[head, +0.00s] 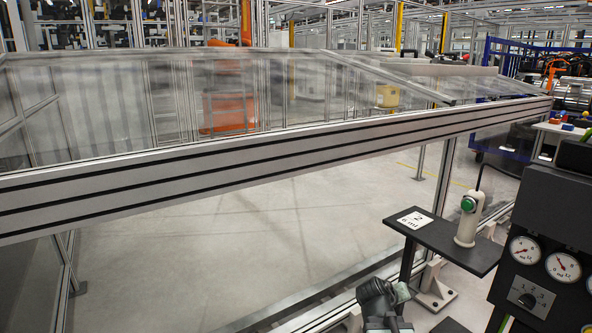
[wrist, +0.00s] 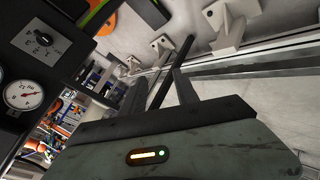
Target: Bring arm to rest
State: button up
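My gripper (wrist: 159,76) shows in the wrist view with its two dark fingers apart. No object is held between them; a dark rod seen in the gap appears to lie behind. In the head view a dark part of my arm (head: 380,303) shows at the bottom edge, right of centre, below the small black shelf. The fingertips cannot be made out there.
The black shelf (head: 440,240) carries a white handheld device (head: 469,219) with a green button and a label card (head: 414,220). A dark gauge panel (head: 545,250) stands at the right. A glazed frame with a striped rail (head: 250,165) crosses ahead; open floor lies behind it.

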jog(key=s+a+f+g+y, duration=0.3)
jog(key=s+a+g+y, duration=0.1)
jog(key=s+a, duration=0.35)
jog(key=s+a+f+g+y, duration=0.35)
jog(key=s+a, duration=0.25)
jog(key=a, duration=0.2)
notch_tip(320, 180, up, 37)
jog(key=p, duration=3.8)
jog(key=shift+w+a+r+m, duration=0.2)
jog(key=shift+w+m, duration=0.1)
jog(key=shift+w, duration=0.1)
jog(key=shift+t, duration=0.25)
jog(key=shift+d, duration=0.1)
